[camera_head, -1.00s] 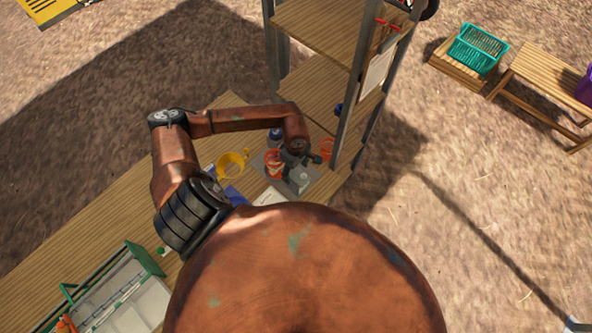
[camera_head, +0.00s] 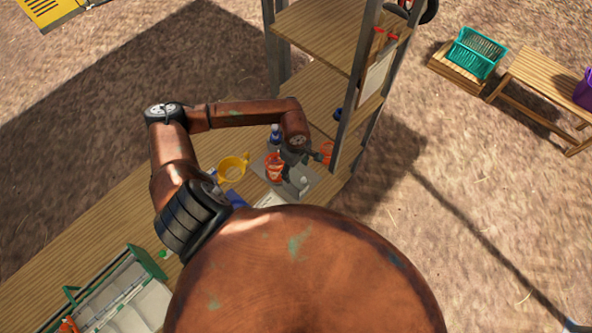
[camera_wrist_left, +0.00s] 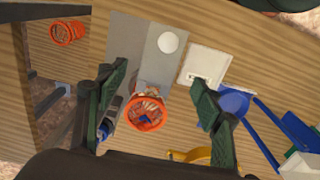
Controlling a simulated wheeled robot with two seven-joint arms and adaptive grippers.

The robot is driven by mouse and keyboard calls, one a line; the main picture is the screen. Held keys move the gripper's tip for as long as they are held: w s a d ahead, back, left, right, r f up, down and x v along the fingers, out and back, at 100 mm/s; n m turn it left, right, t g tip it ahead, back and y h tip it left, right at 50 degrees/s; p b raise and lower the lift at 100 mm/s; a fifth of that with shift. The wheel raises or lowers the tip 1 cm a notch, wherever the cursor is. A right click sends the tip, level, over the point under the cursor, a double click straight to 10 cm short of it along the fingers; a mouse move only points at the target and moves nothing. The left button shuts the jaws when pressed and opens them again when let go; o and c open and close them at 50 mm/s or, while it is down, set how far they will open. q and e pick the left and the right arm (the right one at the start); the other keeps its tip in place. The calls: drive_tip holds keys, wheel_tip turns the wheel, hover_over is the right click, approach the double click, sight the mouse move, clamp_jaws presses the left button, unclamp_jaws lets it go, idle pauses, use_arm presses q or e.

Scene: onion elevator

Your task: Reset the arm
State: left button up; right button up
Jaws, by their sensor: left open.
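My left arm comes in from the left in the head view and bends over the workbench. Its gripper (camera_head: 297,172) hangs above a grey plate (camera_head: 315,181) near the shelf unit. In the left wrist view the gripper (camera_wrist_left: 158,77) is open, its two dark fingers spread wide with nothing held between them. An orange basket-like container (camera_wrist_left: 147,112) with small contents shows between the fingers, towards the palm. A round white thing (camera_wrist_left: 168,42) lies on the grey plate ahead of the fingertips. My right gripper is not in view.
A wooden shelf unit (camera_head: 325,31) rises close to the gripper. A yellow mug (camera_head: 233,168), another orange container (camera_head: 327,151), a white square tray (camera_wrist_left: 205,65) and a blue scoop-like item (camera_wrist_left: 234,101) are nearby. A green-framed rack (camera_head: 112,291) stands at lower left.

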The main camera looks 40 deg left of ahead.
sight(294, 176)
use_arm(q)
drive_tip(key=shift+r, duration=0.65)
wheel_tip(294, 176, down, 6)
drive_tip(key=shift+f+b, duration=0.15)
drive_tip(key=shift+b, duration=0.9)
drive_tip(key=shift+a, duration=0.35)
drive_tip(key=shift+r, duration=0.2)
